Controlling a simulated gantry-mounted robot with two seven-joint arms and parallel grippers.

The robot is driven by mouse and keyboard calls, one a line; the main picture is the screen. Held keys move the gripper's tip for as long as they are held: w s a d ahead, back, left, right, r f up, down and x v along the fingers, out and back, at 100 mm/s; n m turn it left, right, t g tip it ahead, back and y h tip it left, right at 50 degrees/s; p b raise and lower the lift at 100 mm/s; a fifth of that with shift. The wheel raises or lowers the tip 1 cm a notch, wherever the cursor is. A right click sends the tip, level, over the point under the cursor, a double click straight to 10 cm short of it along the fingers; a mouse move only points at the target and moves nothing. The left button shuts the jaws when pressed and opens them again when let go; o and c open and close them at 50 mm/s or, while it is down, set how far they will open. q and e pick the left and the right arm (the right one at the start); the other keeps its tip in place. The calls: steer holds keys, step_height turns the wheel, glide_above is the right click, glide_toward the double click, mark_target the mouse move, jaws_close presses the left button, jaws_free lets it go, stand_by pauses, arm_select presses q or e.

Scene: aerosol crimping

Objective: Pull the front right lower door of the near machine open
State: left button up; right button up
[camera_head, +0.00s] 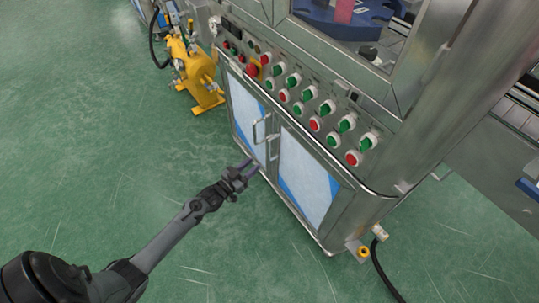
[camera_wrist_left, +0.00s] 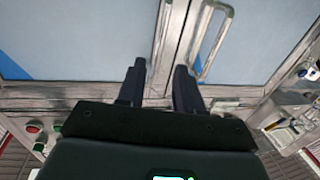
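The near machine has two lower doors with pale panels and blue corners. The front right lower door (camera_head: 305,180) looks closed in the head view; it fills the left of the wrist view (camera_wrist_left: 70,40). The left lower door (camera_head: 246,112) bears a looped metal handle (camera_head: 257,130), also seen in the wrist view (camera_wrist_left: 213,40). My left gripper (camera_head: 250,167) is in front of the doors, near their meeting edge. In the wrist view its two fingers (camera_wrist_left: 158,85) are apart, with a narrow upright metal strip (camera_wrist_left: 160,35) beyond the gap. I cannot tell whether they touch it. My right gripper is not in view.
A sloped panel with several red and green buttons (camera_head: 315,124) is above the doors. A yellow device (camera_head: 199,76) stands on the floor at the left. A dark cable (camera_head: 383,268) lies by the machine's right corner. The green floor (camera_head: 130,130) before the doors is clear.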

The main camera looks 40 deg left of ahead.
mark_target(269, 158)
arm_select(q)
steer(key=w+b, duration=0.1)
steer(key=w, duration=0.2)
steer(key=w+b, duration=0.2)
steer(key=w, duration=0.2)
steer(key=w+b, duration=0.2)
steer(key=w, duration=0.1)
steer(key=shift+w+d, duration=0.15)
steer(key=shift+d, duration=0.25)
steer(key=shift+c, duration=0.3)
jaws_close()
